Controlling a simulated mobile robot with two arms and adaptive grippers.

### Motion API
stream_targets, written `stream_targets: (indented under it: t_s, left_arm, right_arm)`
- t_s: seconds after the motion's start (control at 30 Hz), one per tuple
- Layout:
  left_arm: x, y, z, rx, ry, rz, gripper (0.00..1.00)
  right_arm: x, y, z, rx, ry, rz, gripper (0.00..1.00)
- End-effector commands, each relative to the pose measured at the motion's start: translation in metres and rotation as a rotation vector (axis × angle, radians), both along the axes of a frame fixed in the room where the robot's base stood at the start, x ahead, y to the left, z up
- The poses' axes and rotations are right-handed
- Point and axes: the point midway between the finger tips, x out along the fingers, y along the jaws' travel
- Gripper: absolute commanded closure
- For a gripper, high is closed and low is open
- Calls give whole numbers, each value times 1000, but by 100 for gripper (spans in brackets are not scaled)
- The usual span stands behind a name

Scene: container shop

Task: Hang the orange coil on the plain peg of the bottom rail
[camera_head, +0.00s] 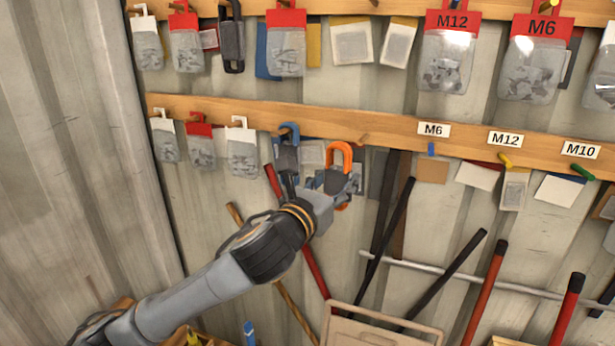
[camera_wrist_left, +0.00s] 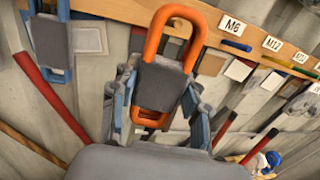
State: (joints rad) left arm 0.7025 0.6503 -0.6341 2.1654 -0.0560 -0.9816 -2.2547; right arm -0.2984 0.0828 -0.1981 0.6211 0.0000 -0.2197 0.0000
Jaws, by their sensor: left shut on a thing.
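The orange coil (camera_head: 341,150) is a long loop with a grey wrap round its middle. My left gripper (camera_head: 338,180) is shut on it and holds it upright just below the bottom rail (camera_head: 400,133). The plain wooden peg (camera_head: 363,138) sticks out of that rail, a little right of the coil's top in the head view. In the left wrist view the orange coil (camera_wrist_left: 152,45) stands between the fingers of my left gripper (camera_wrist_left: 160,90), its top loop overlapping the rail (camera_wrist_left: 220,22). I cannot tell whether the loop touches the peg. My right gripper is not in view.
A blue coil (camera_head: 288,155) hangs on the rail just left of the orange one. Bagged packs (camera_head: 242,155) hang further left. Blue (camera_head: 431,149), yellow (camera_head: 505,160) and green (camera_head: 583,172) pegs sit to the right. Long-handled tools lean below.

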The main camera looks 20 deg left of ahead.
Motion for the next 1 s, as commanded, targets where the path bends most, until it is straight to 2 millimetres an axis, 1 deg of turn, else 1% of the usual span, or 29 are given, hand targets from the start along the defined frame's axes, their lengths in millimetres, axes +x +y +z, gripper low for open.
stream_targets:
  t_s: [0.1,0.27,1.0]
  left_arm:
    - [-9,-12,3,0,-3,-57,90]
    - [-10,-16,4,0,-2,-78,90]
    - [33,-16,-1,-2,-2,-75,90]
  right_arm:
    - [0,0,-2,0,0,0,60]
    - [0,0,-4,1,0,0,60]
    - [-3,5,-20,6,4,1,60]
